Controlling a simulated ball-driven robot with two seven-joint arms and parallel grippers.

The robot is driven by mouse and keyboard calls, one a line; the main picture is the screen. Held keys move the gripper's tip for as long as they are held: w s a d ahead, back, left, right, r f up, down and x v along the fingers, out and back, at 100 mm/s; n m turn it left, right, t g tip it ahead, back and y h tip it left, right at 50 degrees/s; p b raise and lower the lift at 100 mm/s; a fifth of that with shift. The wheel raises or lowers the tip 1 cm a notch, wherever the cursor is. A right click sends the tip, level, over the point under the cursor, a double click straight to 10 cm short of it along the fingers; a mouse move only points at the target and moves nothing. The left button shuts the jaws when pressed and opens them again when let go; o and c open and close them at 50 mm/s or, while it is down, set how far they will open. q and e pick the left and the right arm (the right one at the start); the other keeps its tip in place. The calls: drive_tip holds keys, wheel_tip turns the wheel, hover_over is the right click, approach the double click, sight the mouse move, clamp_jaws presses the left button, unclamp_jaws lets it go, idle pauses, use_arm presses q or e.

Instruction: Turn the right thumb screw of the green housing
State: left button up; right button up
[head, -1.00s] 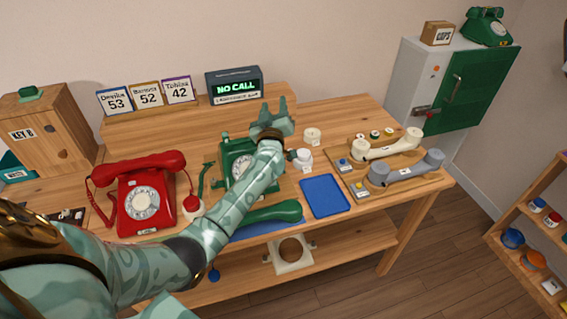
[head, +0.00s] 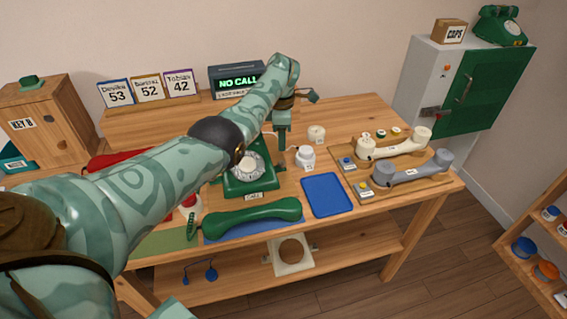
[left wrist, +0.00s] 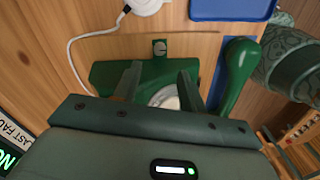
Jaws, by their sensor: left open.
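The green housing (head: 248,187) is a dial phone body on the table, with a white dial, partly covered by my left arm in the head view. It also shows in the left wrist view (left wrist: 105,75). The right thumb screw (left wrist: 160,48) is a small grey piece on a green tab at the housing's edge. My left gripper (head: 282,148) points down over the housing's right side. In the left wrist view its open fingers (left wrist: 160,73) are spread over the housing, with the screw just beyond the gap between their tips. Contact cannot be told. My right gripper is not in view.
A green handset (head: 245,218) lies in front of the housing. A white round piece with a cable (head: 305,157) and a blue tray (head: 327,194) are to the right. Cream (head: 395,146) and grey (head: 412,171) handsets lie farther right. A red phone (head: 112,161) is mostly hidden behind my arm.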

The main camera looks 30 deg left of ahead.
sight(282, 162)
use_arm(q)
wheel_tip(282, 162, down, 9)
drive_tip(key=b, duration=0.3)
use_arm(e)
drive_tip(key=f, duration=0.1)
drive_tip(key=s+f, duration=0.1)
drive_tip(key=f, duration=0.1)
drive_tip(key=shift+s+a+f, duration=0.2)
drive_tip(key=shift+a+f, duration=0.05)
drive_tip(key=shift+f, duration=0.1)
use_arm(q)
clamp_jaws()
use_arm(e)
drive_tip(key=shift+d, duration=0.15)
